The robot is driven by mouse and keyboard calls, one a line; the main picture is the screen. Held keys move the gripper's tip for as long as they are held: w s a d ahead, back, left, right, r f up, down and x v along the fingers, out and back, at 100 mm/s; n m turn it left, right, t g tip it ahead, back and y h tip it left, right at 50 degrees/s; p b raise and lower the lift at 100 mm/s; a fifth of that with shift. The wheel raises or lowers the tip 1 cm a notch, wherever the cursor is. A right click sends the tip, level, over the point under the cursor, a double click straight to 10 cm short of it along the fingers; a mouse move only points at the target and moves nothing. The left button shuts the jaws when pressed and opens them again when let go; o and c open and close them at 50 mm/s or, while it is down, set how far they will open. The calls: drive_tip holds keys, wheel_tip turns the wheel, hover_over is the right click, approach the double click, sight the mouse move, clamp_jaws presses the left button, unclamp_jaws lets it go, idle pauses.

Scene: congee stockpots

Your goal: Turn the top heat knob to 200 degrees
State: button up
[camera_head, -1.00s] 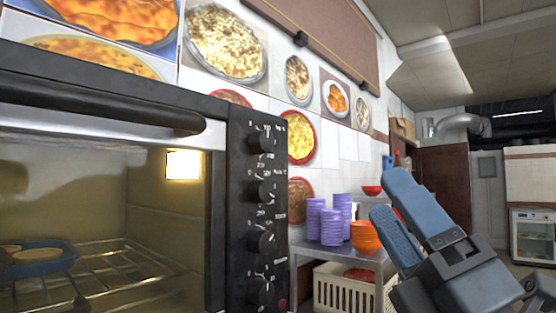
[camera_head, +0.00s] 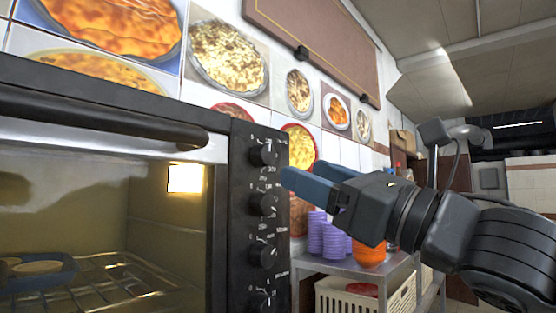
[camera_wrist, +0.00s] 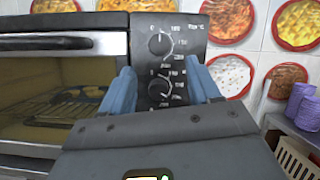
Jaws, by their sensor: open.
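The toaster oven's black control panel (camera_head: 245,225) carries a column of black knobs. The top heat knob (camera_head: 262,154) is highest; it also shows in the wrist view (camera_wrist: 160,44), with white dial marks around it. Its exact setting is too small to read. The second knob (camera_head: 264,204) lies below it. My gripper (camera_head: 298,182) is open and empty, just right of the panel, with its blue fingers pointing at it. In the wrist view my gripper (camera_wrist: 162,88) frames the second knob between its fingers, and the top knob sits above the fingertips. The fingers appear apart from both knobs.
The oven door (camera_head: 90,200) is closed, with a lit interior and a dish on the rack. Right of the oven a metal table (camera_head: 345,265) bears purple cup stacks (camera_head: 325,238) and orange bowls (camera_head: 368,256). A cream crate (camera_head: 345,298) stands below. The tiled wall is behind.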

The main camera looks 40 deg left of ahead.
sight(269, 158)
drive_tip(key=p+x, duration=0.2)
drive_tip(key=x, duration=0.5)
drive_tip(key=c, duration=1)
